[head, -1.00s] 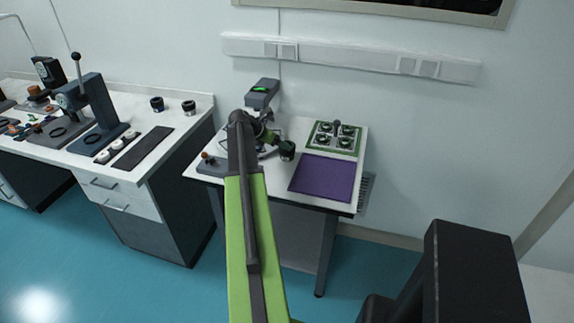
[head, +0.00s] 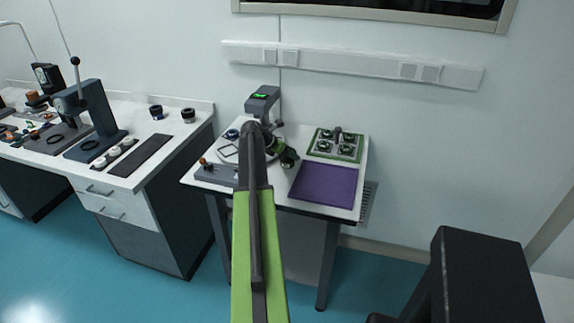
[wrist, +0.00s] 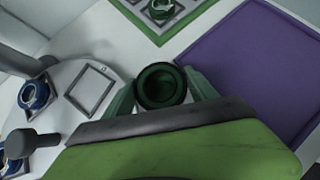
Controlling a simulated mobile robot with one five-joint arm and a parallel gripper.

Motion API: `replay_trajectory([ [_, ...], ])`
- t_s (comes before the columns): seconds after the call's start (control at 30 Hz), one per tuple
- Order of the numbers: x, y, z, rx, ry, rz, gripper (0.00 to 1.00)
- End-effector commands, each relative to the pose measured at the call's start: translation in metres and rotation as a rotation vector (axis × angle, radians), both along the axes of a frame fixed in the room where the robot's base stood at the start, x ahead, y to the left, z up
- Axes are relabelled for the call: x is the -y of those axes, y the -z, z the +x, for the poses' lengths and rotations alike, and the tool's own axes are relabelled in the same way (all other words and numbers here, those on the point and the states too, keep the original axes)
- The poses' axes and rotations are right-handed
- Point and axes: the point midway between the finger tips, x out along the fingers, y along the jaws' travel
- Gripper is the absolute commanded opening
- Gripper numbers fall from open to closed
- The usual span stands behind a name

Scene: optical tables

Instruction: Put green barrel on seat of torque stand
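The green barrel (head: 289,159), a short dark green cup-like part, stands on the small white table left of the purple mat. In the wrist view the barrel (wrist: 160,88) is seen from above, its dark round opening between the two pale green fingers. My gripper (head: 282,153) is at the barrel, with one finger on each side (wrist: 160,92). The gaps are too small to tell whether the fingers press on it. A dark stand with a lit green display (head: 262,98), apparently the torque stand, is at the table's back left.
A purple mat (head: 326,186) lies right of the barrel, with a green-edged tray of round parts (head: 337,144) behind it. Left of the barrel are a round plate with a square frame (wrist: 92,88) and a grey base with an orange knob (head: 215,174).

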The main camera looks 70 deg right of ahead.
Motion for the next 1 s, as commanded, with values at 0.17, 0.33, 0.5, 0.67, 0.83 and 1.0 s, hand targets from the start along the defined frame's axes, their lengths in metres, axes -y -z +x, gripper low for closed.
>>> replay_trajectory([
  [0.17,0.0,0.0,0.0,-0.001,0.001,0.0,0.38],
  [0.33,0.0,0.0,0.0,-0.001,0.001,0.0,0.18],
  [0.5,0.0,0.0,-0.001,0.0,0.001,0.0,0.11],
  [0.67,0.0,-0.008,-0.001,0.0,0.001,0.0,0.11],
  [0.83,0.0,-0.031,-0.001,0.0,0.001,0.0,0.11],
  [1.0,-0.012,-0.056,-0.013,-0.001,0.003,0.001,0.11],
])
